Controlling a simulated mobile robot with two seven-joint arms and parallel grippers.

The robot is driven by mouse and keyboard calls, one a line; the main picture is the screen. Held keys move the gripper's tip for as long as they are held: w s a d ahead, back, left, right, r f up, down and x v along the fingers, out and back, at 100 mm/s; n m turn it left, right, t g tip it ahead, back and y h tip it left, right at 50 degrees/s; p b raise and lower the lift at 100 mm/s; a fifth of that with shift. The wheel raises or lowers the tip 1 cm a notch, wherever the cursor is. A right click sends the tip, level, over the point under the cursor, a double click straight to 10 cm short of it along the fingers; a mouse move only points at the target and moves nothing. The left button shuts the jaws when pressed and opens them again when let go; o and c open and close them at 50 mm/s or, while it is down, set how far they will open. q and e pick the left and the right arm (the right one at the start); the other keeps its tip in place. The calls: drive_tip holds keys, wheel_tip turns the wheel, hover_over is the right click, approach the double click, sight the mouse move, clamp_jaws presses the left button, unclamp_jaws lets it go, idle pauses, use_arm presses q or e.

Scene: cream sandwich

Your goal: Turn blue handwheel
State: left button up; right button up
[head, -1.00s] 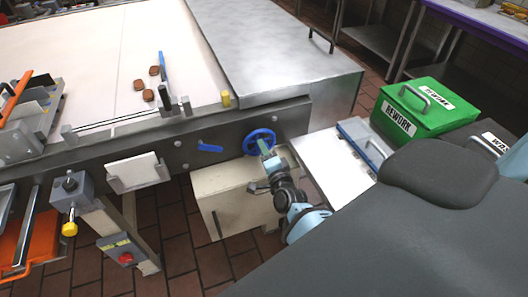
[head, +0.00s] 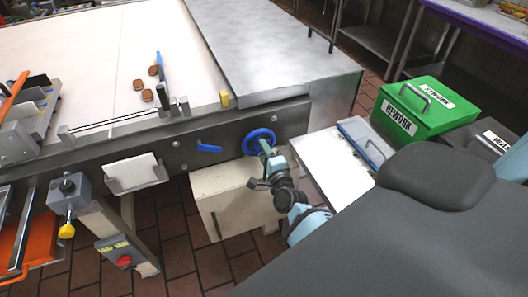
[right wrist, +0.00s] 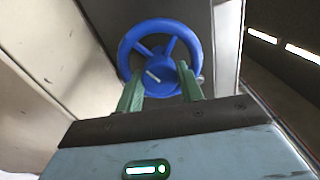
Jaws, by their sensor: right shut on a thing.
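The blue handwheel (head: 259,132) is mounted on the dark side rail of the conveyor table, near its right end. In the right wrist view the handwheel (right wrist: 127,45) faces me, with its spokes and a hub bearing a light mark. My right gripper (head: 266,149) is at the wheel. In the right wrist view its green fingers (right wrist: 160,86) are on either side of the lower hub area, shut on the wheel. The exact contact is partly hidden. My left gripper is not in view.
A blue lever (head: 209,148) sits on the rail left of the wheel. A cream box (head: 230,197) is below the wheel. A green REWORK bin (head: 412,108) stands to the right, beyond a white surface (head: 336,172). Brown pieces (head: 148,95) lie on the belt.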

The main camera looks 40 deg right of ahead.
drive_tip(key=o, duration=1)
drive_tip(key=shift+s, duration=0.1)
drive_tip(key=shift+v, duration=3.75)
drive_tip(key=shift+a, duration=0.1)
